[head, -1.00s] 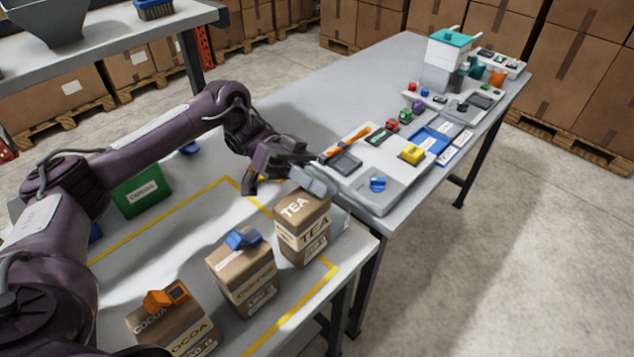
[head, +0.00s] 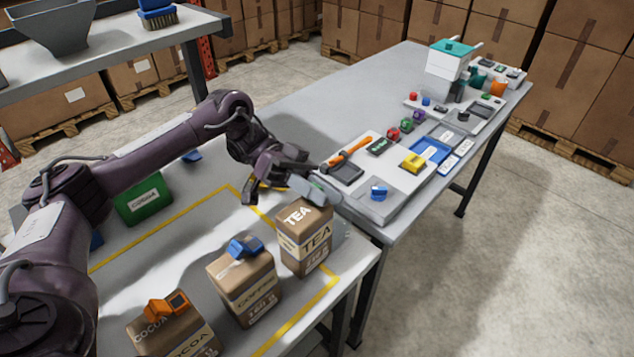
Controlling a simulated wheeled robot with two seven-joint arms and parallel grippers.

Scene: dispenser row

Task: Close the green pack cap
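A brown tea pack (head: 305,240) stands upright at the right end of the row. A coffee pack (head: 250,292) with a blue cap (head: 245,247) stands to the left of the tea pack. A cocoa pack (head: 175,335) with an orange cap (head: 168,304) is nearest. My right gripper is out of view.
A green labelled box (head: 143,200) stands on the near table, behind my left arm. Yellow tape (head: 305,312) marks the area around the packs. The far table (head: 330,95) holds a blue tray (head: 430,150), a yellow block (head: 413,162) and several small items. A shelf (head: 110,48) is at upper left.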

